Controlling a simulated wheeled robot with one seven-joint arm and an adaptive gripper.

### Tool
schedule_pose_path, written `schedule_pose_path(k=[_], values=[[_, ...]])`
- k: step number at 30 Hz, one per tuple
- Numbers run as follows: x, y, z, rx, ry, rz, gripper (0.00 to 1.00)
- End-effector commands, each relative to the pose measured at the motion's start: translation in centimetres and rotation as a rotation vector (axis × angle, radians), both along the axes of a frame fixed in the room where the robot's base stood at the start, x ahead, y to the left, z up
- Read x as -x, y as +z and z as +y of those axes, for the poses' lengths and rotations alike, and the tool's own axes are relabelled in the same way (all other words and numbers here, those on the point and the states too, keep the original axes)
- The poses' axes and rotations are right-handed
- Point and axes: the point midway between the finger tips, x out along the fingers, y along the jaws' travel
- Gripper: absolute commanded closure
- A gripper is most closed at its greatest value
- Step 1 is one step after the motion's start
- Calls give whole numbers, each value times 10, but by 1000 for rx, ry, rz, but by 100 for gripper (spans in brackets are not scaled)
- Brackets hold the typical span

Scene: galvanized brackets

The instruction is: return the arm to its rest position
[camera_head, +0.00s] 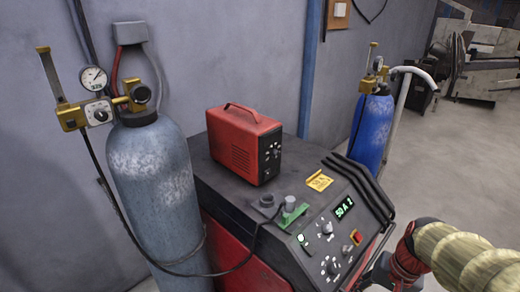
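I see no gripper of mine for certain in the head view. No clear part of my arm shows either, so its pose and whether it holds anything cannot be told. A thick beige ribbed hose or sleeve (465,257) enters at the lower right. It has a red and black collar (407,256) at its left end, and a dark grey part sits beside the collar, partly cut off by the bottom edge. I see no brackets.
A welding machine (213,180) with a lit sloped panel stands in the middle, with a red case (243,145) on top. A grey gas cylinder (155,185) stands at its left, a blue one (372,130) behind it. Open floor (460,155) lies at the right.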

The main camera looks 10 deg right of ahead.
Motion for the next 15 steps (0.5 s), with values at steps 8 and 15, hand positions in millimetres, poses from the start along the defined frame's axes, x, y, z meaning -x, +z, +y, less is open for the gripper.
schedule_pose_path(k=[8,15], values=[[15,54,64,273,397,-218,52],[21,91,115,325,576,-398,52]])
